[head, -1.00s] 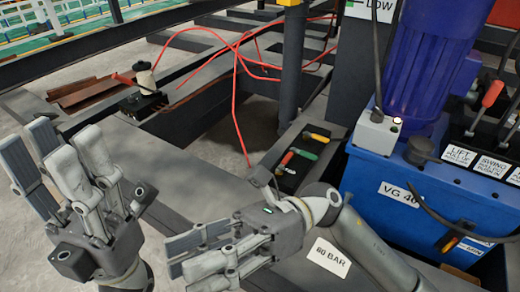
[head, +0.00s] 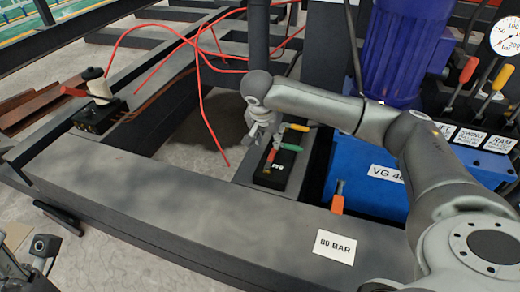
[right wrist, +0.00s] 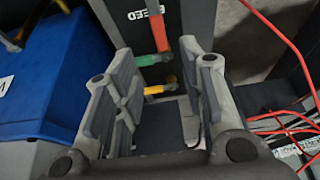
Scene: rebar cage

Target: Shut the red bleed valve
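The red bleed valve handle (head: 271,157) is on a dark valve block between the grey beam and the blue power unit. In the right wrist view the red handle (right wrist: 157,30) lies beside a partly hidden label reading "EED", just ahead of my fingertips. Green (head: 291,147) and yellow (head: 296,127) handles are next to it. My right gripper (head: 262,128) is above the block's left side, small and partly hidden by its own wrist. In the right wrist view its fingers (right wrist: 155,75) are apart with nothing held. My left gripper (head: 40,258) is cut off at bottom left.
The wide grey beam (head: 180,200) with an "80 BAR" plate (head: 335,245) crosses the front. The blue unit (head: 365,170) with levers and a gauge (head: 507,35) stands right. An orange handle (head: 338,200) sticks up near the beam. Red hoses (head: 205,105) hang left of the block.

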